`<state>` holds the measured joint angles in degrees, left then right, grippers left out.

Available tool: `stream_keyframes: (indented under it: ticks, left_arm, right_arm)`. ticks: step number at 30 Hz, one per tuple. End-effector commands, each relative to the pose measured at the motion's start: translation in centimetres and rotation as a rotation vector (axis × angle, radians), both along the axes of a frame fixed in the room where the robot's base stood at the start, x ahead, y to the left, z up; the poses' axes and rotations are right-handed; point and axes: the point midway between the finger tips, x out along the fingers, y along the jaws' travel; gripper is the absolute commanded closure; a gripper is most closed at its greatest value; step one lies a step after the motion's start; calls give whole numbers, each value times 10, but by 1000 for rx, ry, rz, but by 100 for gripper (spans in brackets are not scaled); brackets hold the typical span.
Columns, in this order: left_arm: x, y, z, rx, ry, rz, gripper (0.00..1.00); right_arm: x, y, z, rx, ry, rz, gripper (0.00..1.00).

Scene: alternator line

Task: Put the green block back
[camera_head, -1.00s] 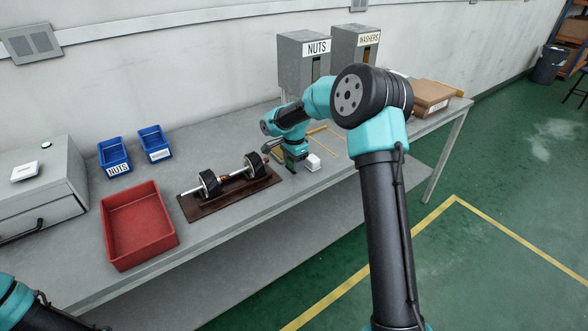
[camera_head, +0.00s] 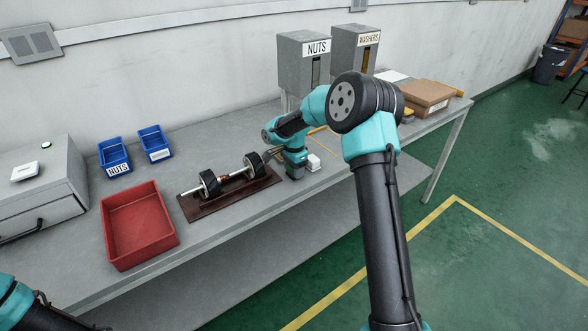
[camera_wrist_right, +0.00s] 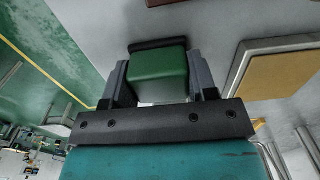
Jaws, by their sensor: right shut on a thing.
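The green block (camera_wrist_right: 158,74) sits between the two fingers of my right gripper (camera_wrist_right: 161,84) in the right wrist view. The fingers press on its two sides, and a dark edge shows at its far end. In the head view my right gripper (camera_head: 295,170) is low over the table, right of the brown board with the shaft. The block cannot be made out there, as the gripper and wrist cover it. Whether it touches the table is unclear. Only part of my left arm shows at the bottom left of the head view; its gripper is out of the picture.
A small white block (camera_head: 313,162) stands just right of the gripper. The brown board (camera_head: 232,196) carries a shaft with black discs. A red bin (camera_head: 138,222), blue bins (camera_head: 115,157), NUTS (camera_head: 304,62) and WASHERS (camera_head: 354,48) dispensers and a cardboard box (camera_head: 427,96) stand around.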

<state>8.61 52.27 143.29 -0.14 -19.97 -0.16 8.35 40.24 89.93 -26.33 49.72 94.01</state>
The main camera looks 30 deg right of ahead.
Motion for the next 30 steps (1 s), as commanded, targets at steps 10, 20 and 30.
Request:
stream_keyframes:
  ticks: [10,20,30]
  left_arm:
    - [0,0,0,0,0,0,57]
    - [0,0,0,0,0,0,57]
    - [0,0,0,0,0,0,57]
  right_arm:
    - [0,0,-3,0,1,0,31]
    - [0,0,-3,0,0,0,22]
    - [0,0,26,-1,-3,1,22]
